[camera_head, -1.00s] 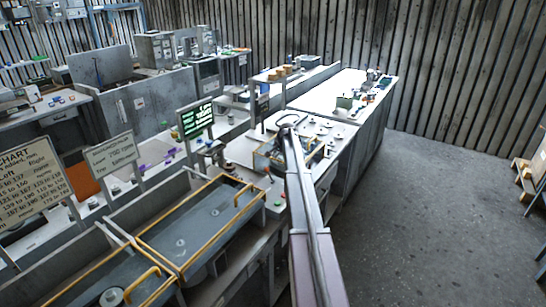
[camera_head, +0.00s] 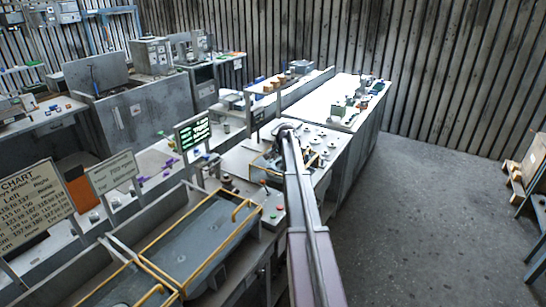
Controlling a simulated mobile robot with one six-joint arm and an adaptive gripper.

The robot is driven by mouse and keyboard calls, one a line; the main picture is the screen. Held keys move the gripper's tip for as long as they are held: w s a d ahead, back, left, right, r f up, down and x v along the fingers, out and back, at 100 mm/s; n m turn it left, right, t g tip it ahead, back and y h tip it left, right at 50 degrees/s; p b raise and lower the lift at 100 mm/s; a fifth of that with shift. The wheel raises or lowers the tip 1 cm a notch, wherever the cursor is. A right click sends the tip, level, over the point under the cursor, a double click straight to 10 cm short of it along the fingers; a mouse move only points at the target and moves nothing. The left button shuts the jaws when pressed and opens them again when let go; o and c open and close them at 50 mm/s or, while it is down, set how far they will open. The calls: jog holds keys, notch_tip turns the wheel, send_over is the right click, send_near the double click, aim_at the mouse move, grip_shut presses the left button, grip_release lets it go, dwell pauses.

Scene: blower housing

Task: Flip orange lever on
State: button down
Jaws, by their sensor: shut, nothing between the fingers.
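A small orange-red lever-like part (camera_head: 265,184) stands on the console top, left of my arm. It is too small to tell its position, or for certain that it is the orange lever. My arm (camera_head: 305,225) reaches from the bottom edge up over the console (camera_head: 244,160), its far joint (camera_head: 287,128) above a yellow-edged recess (camera_head: 262,160). I cannot make out my gripper; the arm's far end hides that area. Dark parts (camera_head: 308,157) show just right of the arm, but I cannot tell what they are.
A yellow-railed trough (camera_head: 195,245) runs at the lower left. A green-text screen (camera_head: 194,132) and a chart sign (camera_head: 32,205) stand along the bench. A white table (camera_head: 325,92) lies behind.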

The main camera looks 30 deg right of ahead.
jog(key=shift+s+r+p, duration=0.25)
jog(key=shift+r+p, duration=0.2)
jog(key=shift+r, duration=0.25)
jog(key=shift+a, duration=0.15)
